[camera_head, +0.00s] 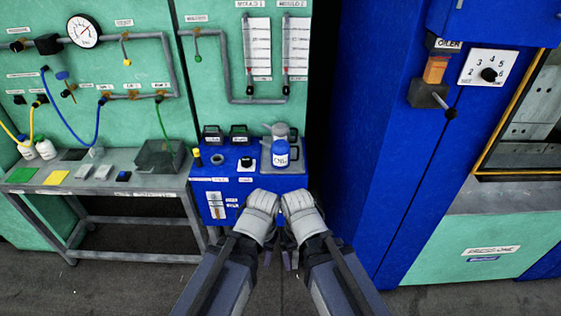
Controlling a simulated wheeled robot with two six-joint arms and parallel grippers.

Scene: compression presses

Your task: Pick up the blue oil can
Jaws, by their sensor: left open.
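The blue oil can (281,154) stands upright on the blue cabinet top, near its right side. It has a white label and a grey top. A grey can (279,131) stands just behind it, and the two overlap in the picture. My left gripper (273,252) is open and empty, low in front of the cabinet and apart from the can. My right gripper (291,254) is close beside it, also apart from the can. Its fingers are mostly hidden, so its opening is unclear.
Dark-handled containers (239,134) and small items share the blue cabinet top (225,176). A grey cart (150,184) stands to the left. A tall blue machine (375,130) stands close on the right. Open floor lies in front.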

